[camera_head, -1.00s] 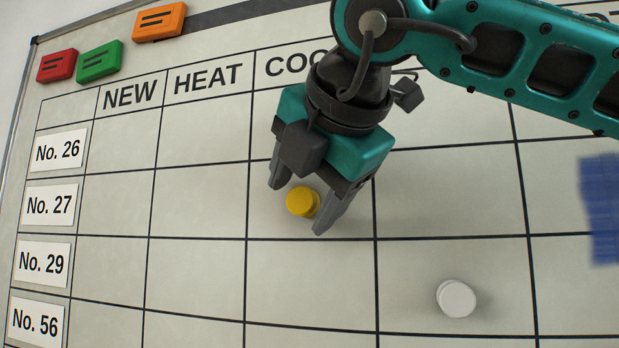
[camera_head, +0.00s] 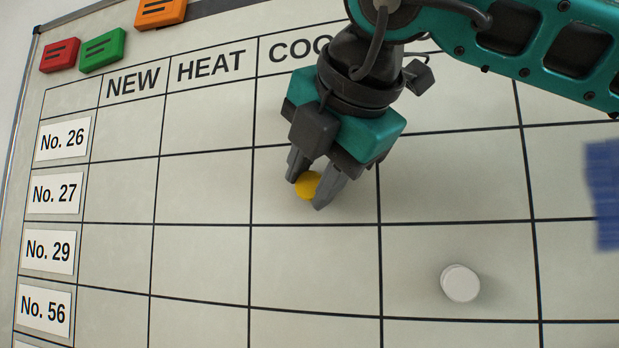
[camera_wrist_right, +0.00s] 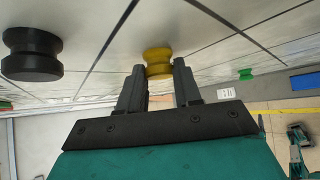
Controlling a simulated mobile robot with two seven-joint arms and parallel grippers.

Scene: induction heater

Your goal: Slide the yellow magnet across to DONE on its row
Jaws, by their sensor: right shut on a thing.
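The yellow magnet (camera_head: 308,185) is on the whiteboard (camera_head: 200,195), in the No. 27 row under the column whose heading starts COO. My right gripper (camera_head: 309,187) is shut on it, one finger on each side. In the right wrist view the yellow magnet (camera_wrist_right: 158,62) sits against the board between the fingertips (camera_wrist_right: 159,82). The DONE heading does not show; my right arm covers the headings to the right of COO. My left gripper is not in view.
A white magnet (camera_head: 460,283) sits in the No. 29 row, one column to the right. Red (camera_head: 60,55), green (camera_head: 103,50) and orange (camera_head: 160,13) blocks are at the top left. A blurred blue patch (camera_head: 604,194) is at the right edge. A black magnet (camera_wrist_right: 32,54) shows in the right wrist view.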

